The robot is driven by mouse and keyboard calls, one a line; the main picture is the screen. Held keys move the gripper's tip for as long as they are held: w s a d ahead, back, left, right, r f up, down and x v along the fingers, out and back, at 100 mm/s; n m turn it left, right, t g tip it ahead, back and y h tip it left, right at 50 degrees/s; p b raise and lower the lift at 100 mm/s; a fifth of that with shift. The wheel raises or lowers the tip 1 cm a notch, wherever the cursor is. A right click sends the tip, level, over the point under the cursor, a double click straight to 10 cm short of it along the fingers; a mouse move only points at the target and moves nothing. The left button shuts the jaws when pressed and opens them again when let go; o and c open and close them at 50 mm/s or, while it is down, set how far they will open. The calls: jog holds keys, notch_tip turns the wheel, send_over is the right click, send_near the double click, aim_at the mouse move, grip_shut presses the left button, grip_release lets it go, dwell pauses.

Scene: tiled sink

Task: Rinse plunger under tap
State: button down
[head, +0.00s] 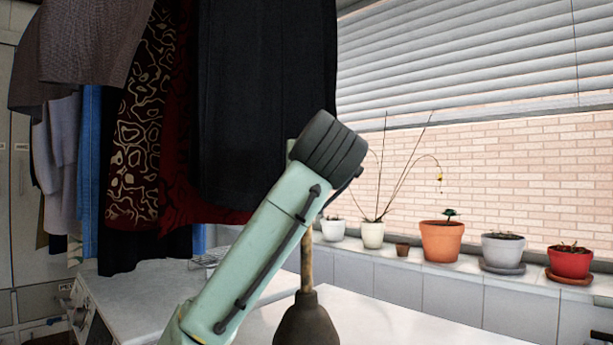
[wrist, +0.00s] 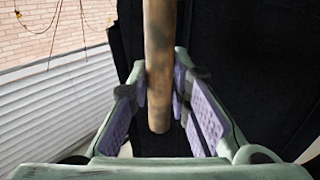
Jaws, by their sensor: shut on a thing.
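The plunger (head: 308,322) hangs upright in the head view, its dark rubber cup low at the bottom centre and its wooden handle rising behind my arm. The cup's lower edge is cut off by the frame. In the wrist view, the worn wooden handle (wrist: 159,40) runs between the purple-padded fingers of my gripper (wrist: 160,88), which is shut on it. The handle's end shows between the fingers. In the head view my arm hides the gripper and the upper handle. No tap or sink basin shows in either view.
Dark clothes (head: 265,100) hang at the left and centre, close behind my arm. Several potted plants, including an orange pot (head: 442,243), line the tiled window ledge at the right.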

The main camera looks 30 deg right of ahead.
jog(key=shift+w+d+f+p, duration=0.1)
jog(key=shift+w+f+p, duration=0.1)
jog(key=shift+f, duration=0.4)
jog(key=shift+w+d+f+p, duration=0.1)
jog(key=shift+w+f+p, duration=0.15)
jog(key=shift+f, duration=0.35)
jog(key=shift+w+d+f+p, duration=0.1)
jog(key=shift+w+f+p, duration=0.1)
jog(key=shift+f, duration=0.4)
jog(key=shift+s+f, duration=0.1)
jog(key=shift+f, duration=0.1)
jog(key=c, duration=1.5)
grip_release()
